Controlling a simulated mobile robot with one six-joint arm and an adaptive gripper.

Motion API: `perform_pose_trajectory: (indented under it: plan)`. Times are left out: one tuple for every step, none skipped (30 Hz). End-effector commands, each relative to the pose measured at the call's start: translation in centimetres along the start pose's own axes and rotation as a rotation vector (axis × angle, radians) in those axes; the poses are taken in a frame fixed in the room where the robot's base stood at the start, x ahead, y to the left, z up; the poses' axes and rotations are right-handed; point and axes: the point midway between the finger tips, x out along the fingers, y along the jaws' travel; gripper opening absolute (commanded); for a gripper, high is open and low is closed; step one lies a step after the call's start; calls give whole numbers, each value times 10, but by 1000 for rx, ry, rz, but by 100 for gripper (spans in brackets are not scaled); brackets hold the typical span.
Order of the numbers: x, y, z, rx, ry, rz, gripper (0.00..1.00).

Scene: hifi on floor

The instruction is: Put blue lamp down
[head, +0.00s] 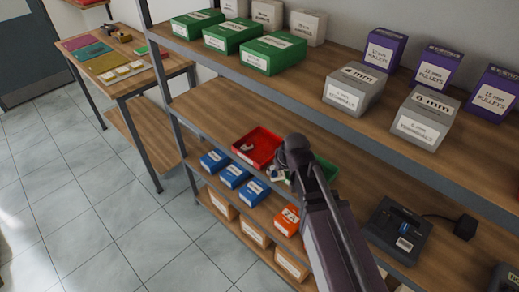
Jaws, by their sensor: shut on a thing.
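No blue lamp can be made out in the head view. My arm (335,235) reaches up from the bottom edge, and its dark rounded far joint (295,152) is in front of the middle shelf. My gripper's fingers do not show, and whatever they hold is hidden. A red bin (250,138) with small pale pieces sits on the middle shelf just left of the joint. A green bin (327,170) is partly hidden behind the arm. Small white pieces (277,173) show between the two bins.
The upper shelf holds green boxes (238,36), grey boxes (353,88) and purple boxes (436,66). Blue boxes (232,175) and an orange box (288,219) sit lower. A black device (398,228) is at right. A side table (118,68) and clear tiled floor (75,195) are left.

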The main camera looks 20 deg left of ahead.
Motion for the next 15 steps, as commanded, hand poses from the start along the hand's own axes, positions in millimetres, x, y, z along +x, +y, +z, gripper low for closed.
perform_pose_trajectory:
  plan:
    - [0,-2,0,-10,0,-5,24]
    - [0,-3,0,-14,0,-6,24]
    - [0,-3,0,-16,0,-7,24]
    - [0,-3,0,-17,0,-7,24]
    - [0,-3,0,-16,0,-7,24]
    - [0,-3,0,-16,0,-7,24]
    - [0,-3,0,-15,0,-7,24]
    - [0,-3,0,-15,0,-7,24]
    - [0,-3,0,-15,0,-6,24]
    - [0,-3,0,-15,0,-6,24]
    - [0,-3,0,-15,0,-6,24]
    - [1,-3,-1,-14,0,-6,24]
    - [1,-3,-2,-14,0,-6,24]
    - [2,-2,-3,-14,0,-6,24]
    - [3,-2,-6,-14,0,-6,24]
